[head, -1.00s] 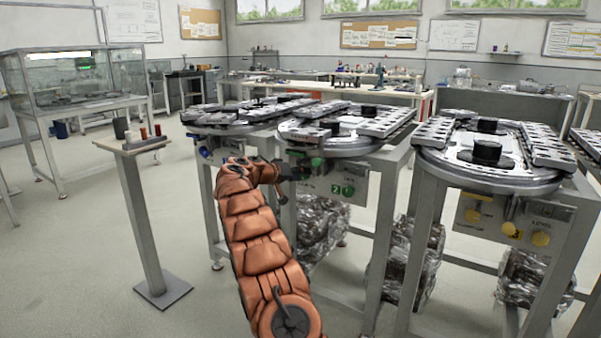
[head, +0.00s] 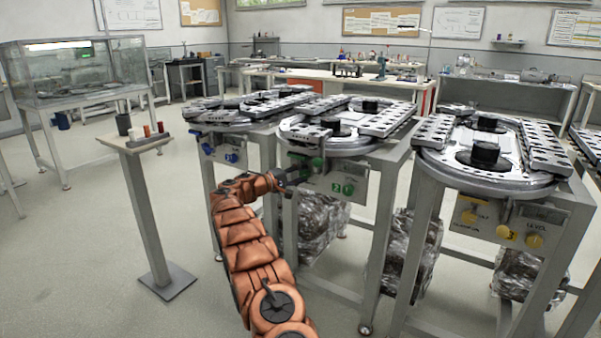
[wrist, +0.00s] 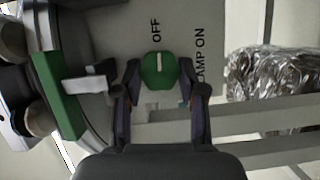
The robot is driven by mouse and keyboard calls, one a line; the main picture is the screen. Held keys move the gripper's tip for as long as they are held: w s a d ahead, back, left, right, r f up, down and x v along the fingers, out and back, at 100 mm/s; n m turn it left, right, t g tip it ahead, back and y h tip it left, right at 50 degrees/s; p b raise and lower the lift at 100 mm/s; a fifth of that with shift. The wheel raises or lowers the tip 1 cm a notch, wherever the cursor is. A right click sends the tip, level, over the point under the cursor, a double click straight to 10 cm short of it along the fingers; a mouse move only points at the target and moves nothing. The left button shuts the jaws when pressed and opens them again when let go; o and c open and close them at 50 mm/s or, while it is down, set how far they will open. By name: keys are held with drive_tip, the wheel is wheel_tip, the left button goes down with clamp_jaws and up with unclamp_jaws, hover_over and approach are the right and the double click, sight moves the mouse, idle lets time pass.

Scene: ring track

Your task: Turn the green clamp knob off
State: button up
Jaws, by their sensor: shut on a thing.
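The green clamp knob (wrist: 158,72) shows in the middle of the wrist view, on a grey panel between the words OFF above it and CLAMP ON to its right. Its white pointer line lies upright in the picture, towards OFF. My gripper (wrist: 160,88) has one finger on each side of the knob and is shut on it. In the head view my gripper (head: 300,173) is at the left front of the middle ring-track station (head: 330,140), against its control panel. There the gripper hides the knob.
A second green knob (head: 348,189) is right of my gripper on the same panel. A station with blue knobs (head: 231,157) stands left, one with yellow knobs (head: 535,241) right. A post (head: 148,215) carries a dark cup and spools. Wrapped bundles (head: 322,222) lie beneath the stations.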

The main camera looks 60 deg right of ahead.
drive_tip(key=shift+n, duration=0.5)
drive_tip(key=o, duration=1.1)
drive_tip(key=shift+o, duration=0.2)
drive_tip(key=v, duration=1.2)
drive_tip(key=shift+f, duration=0.3)
